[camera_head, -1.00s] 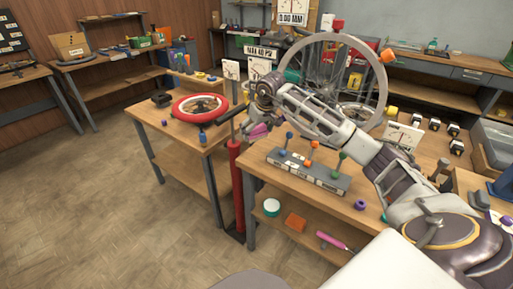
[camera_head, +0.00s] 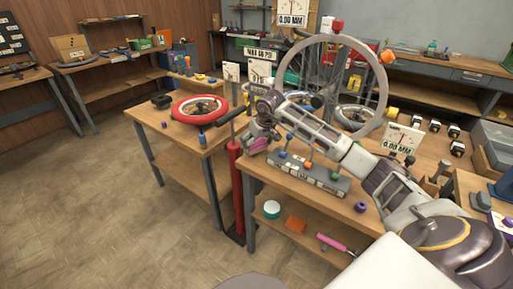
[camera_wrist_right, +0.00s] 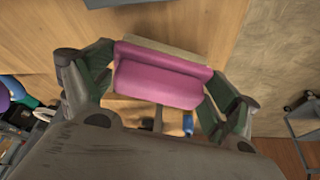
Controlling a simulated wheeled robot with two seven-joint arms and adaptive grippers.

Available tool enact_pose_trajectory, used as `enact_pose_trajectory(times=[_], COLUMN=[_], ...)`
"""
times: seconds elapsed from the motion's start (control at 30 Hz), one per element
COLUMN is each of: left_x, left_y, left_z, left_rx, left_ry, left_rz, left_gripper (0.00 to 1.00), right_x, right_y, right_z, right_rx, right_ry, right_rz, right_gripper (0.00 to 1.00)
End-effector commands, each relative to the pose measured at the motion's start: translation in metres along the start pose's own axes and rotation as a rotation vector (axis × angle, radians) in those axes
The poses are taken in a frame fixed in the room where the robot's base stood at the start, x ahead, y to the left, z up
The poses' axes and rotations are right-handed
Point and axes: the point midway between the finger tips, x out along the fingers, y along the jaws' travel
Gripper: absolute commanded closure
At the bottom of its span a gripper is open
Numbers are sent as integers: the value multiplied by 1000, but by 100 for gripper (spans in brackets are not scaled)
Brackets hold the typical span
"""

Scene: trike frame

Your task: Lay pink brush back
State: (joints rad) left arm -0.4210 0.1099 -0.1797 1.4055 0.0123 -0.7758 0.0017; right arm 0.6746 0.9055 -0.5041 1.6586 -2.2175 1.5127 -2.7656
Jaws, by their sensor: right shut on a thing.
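The pink brush (camera_head: 259,145) is at the near left corner of the right-hand workbench (camera_head: 262,168). In the right wrist view the brush (camera_wrist_right: 165,78) lies across the jaws, with a pale beige strip along its far side. My right gripper (camera_head: 262,132) is over the brush in the head view. In the wrist view my right gripper (camera_wrist_right: 160,92) is shut on the brush, one finger at each end. I cannot tell whether the brush touches the bench top. My left gripper is not in view.
A grey block with coloured knobs (camera_head: 310,174) stands right of the gripper. A spoked wheel (camera_head: 379,95) stands behind my arm. A red-rimmed wheel (camera_head: 186,102) lies on the left bench. A red post (camera_head: 236,190) stands between the benches.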

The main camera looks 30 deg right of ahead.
Motion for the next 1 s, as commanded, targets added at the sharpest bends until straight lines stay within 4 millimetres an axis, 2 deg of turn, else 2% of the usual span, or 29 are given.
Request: enact_pose_trajectory(times=[0.1,0.3,0.77,0.8,0.87,1.0], left_x=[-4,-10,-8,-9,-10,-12], left_y=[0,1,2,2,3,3], left_z=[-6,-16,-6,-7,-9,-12], left_rx=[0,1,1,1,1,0], left_ry=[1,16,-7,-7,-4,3], left_rz=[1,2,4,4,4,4], left_gripper=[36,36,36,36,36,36], right_x=[12,18,20,20,20,20], right_y=[-1,0,0,0,0,0], right_z=[5,7,8,8,8,8], right_rx=[-1,0,-1,-1,0,0], right_ry=[-1,1,0,0,0,0], right_rz=[-1,0,0,0,0,0], right_gripper=[34,34,34,9,1,0])
